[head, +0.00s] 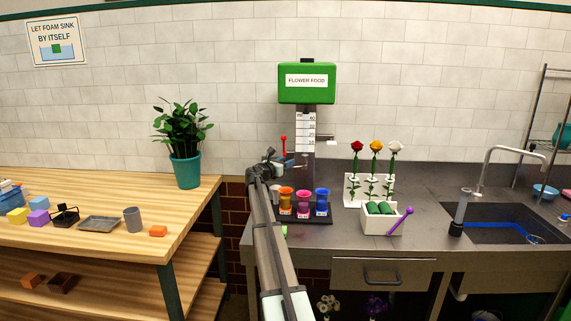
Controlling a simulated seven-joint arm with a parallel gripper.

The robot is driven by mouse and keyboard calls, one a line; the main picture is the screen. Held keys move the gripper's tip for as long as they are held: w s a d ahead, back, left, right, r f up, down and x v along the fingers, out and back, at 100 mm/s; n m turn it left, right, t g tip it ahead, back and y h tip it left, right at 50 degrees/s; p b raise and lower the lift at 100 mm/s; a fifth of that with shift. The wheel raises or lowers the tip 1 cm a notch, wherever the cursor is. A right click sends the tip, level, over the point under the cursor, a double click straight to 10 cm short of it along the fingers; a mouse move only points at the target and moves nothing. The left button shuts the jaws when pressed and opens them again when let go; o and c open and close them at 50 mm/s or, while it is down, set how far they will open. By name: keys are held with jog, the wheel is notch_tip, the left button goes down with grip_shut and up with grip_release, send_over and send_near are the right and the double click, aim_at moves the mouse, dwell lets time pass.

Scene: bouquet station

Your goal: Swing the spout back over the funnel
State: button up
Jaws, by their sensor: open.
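The flower food dispenser (306,83) stands at the back of the grey counter, with a green tank on a column with a marked scale (305,132). A small pale arm (326,141) sticks out to the right of the column; I cannot tell whether it is the spout. A red-topped lever (284,143) stands left of the column. My gripper (269,155) is open, at the column's lower left near the lever. It is small and dark here, and I cannot tell whether it touches anything. I cannot make out a funnel for certain; my arm hides part of this area.
Three roses in a white rack (354,190) and a white box of green rolls (381,220) stand right. The sink (500,231) is far right. A wooden bench (100,243) is left.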

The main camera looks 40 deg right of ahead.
jog(key=v, duration=1.3)
jog(key=shift+a, duration=0.4)
